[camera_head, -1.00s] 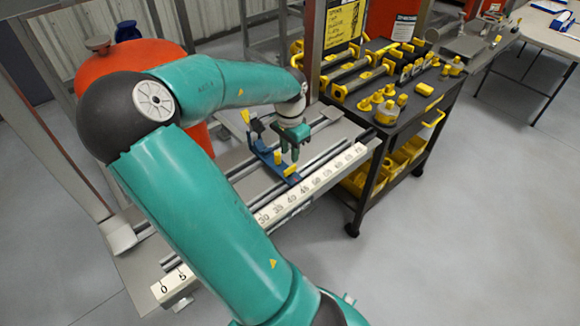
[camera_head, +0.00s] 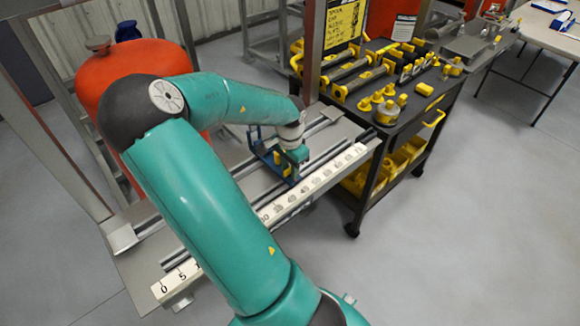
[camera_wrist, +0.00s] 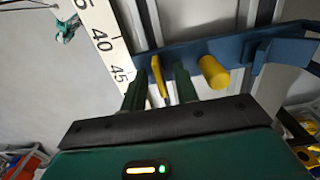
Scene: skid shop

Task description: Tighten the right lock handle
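A blue bracket (camera_wrist: 235,50) sits across the rails of a measuring bench. It also shows in the head view (camera_head: 262,152), partly behind my gripper. In the wrist view a thin yellow lock handle (camera_wrist: 158,78) stands at the bracket's end by the ruler, and a thicker round yellow knob (camera_wrist: 214,72) is to its right. My gripper (camera_wrist: 159,88) is open, with one finger on each side of the thin handle and a visible gap on both sides. In the head view my gripper (camera_head: 294,158) is down at the bracket's near end. Whether this handle is the right one is unclear.
A white numbered ruler (camera_head: 315,186) runs along the bench's front edge. Metal rails (camera_head: 238,170) lie behind it. A black tool cart (camera_head: 400,125) with yellow parts stands to the right. An orange tank (camera_head: 150,62) is behind my arm. The floor in front is clear.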

